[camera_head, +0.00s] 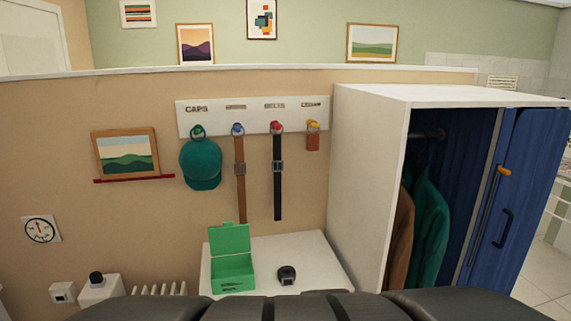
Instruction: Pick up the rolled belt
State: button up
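A small dark rolled belt (287,275) lies on the white top of a low cabinet (313,262). It has a greyish part on its front that may be a buckle. An open green box (232,273) with its lid up stands to its left, with a gap between them. Dark padded parts of my own body fill the bottom edge and cover the front of the white top. My gripper is not in this view.
Above hangs a labelled white hook board (223,119) with a teal cap (200,165), a brown belt (240,176), a black belt (277,190) and an orange tag (313,139). An open white wardrobe (366,180) with coats and a blue door (522,195) stands right.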

aim_at(287, 274)
jog(key=i+j+z, duration=0.15)
jog(key=i+j, duration=0.35)
jog(key=i+j+z, duration=0.1)
jog(key=i+j, duration=0.4)
jog(key=j, duration=0.2)
